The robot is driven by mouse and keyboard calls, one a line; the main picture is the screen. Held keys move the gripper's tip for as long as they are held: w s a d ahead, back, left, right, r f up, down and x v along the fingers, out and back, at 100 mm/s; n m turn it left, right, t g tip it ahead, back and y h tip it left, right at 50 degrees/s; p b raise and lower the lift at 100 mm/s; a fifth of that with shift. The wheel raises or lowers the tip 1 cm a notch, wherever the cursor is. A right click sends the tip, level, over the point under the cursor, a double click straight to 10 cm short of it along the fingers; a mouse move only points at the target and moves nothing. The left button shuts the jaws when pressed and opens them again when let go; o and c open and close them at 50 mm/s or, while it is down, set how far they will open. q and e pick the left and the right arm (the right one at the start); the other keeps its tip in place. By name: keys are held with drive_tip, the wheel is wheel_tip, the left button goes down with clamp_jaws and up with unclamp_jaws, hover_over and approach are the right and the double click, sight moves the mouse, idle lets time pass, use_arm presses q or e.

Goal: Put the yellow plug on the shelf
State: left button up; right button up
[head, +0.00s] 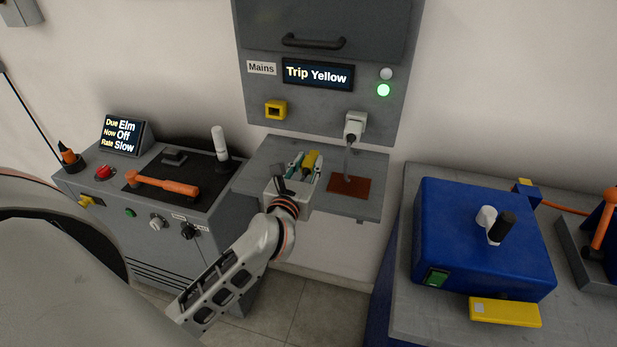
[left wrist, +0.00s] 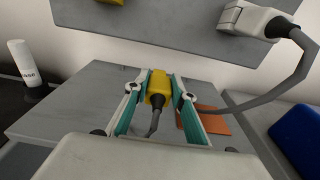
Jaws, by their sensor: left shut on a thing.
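My left gripper (head: 304,170) is shut on the yellow plug (head: 310,159), with its teal-lined fingers on either side. The left wrist view also shows the yellow plug (left wrist: 159,86) between the fingertips, with a grey cable trailing back towards the palm. The grey shelf (head: 368,206) juts out below the mains panel, and the plug is over its left half. I cannot tell whether the plug touches the shelf. The yellow socket (head: 276,110) on the panel is empty. My right gripper is not in view.
A white plug (head: 354,124) sits in the panel's right side, its grey cable hanging to a brown patch (head: 349,187) on the shelf. The display (head: 318,75) reads "Trip Yellow", with a green lamp (head: 383,90) lit. A control cabinet stands left, a blue box (head: 480,240) right.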

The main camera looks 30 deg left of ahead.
use_arm(q)
wheel_tip(320, 180, down, 4)
drive_tip(key=shift+f+b, duration=0.15)
drive_tip(key=shift+b, duration=0.35)
drive_tip(key=shift+w+f, duration=0.2)
drive_tip(key=shift+f, duration=0.05)
drive_tip(key=shift+f, duration=0.15)
drive_tip(key=o, duration=1.1)
